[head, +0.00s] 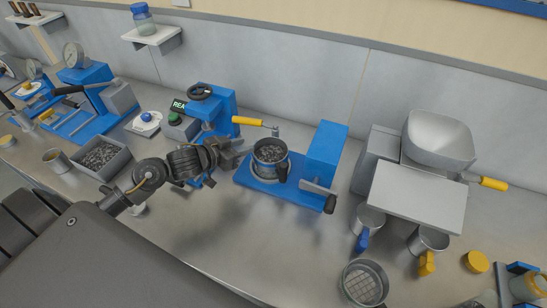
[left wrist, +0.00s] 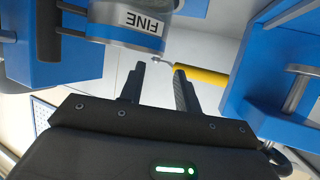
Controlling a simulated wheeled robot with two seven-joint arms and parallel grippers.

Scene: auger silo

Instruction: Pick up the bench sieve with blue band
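A round, shallow metal sieve (head: 365,284) with a mesh floor sits on the bench at the bottom right in the head view. I cannot make out a blue band on it. My right gripper is not in view.
A cylinder marked FINE (left wrist: 135,22) is close to the left fingers. The front middle bench is clear.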

